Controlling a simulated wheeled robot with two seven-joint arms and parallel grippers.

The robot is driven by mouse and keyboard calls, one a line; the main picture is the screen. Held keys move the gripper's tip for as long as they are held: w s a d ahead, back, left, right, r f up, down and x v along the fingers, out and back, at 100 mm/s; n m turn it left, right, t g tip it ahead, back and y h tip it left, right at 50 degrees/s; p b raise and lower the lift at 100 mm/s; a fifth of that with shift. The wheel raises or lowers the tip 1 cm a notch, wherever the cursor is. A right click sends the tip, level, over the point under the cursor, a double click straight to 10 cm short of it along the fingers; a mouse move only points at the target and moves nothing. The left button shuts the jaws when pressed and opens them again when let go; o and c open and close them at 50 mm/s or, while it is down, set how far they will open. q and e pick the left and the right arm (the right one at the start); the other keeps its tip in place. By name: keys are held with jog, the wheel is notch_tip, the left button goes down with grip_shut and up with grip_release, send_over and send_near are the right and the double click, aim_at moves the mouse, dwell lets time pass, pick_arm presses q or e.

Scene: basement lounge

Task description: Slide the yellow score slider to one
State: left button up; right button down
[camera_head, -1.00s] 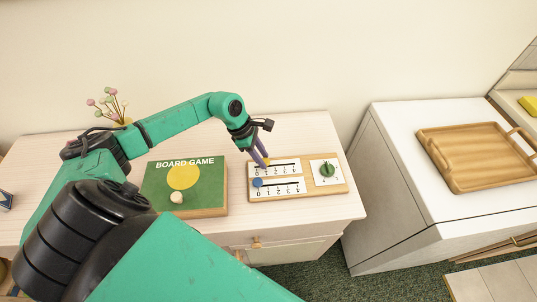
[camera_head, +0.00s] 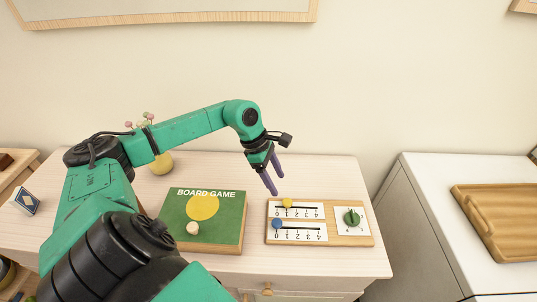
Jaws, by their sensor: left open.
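The yellow score slider (camera_head: 287,203) sits on the upper track of the wooden score board (camera_head: 270,240), near the second mark from the left, which looks like the 1. The digits are small. The blue slider (camera_head: 277,224) is at the left end of the lower track, by the 0. My left gripper (camera_head: 275,184) is open and empty, with fingers pointing down, just up and left of the yellow slider and apart from it. My right gripper is not in view.
A green board game box (camera_head: 217,233) with a pale piece (camera_head: 192,228) lies left of the score board. A green knob (camera_head: 352,217) is on the board's right. A yellow vase (camera_head: 161,164) stands behind my arm. A wooden tray (camera_head: 470,208) lies on the right cabinet.

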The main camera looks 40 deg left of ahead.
pick_arm(q)
jog(key=b+v, duration=0.1)
jog(key=v, duration=0.5)
jog(key=shift+r, duration=0.4)
jog(key=shift+a, duration=0.15)
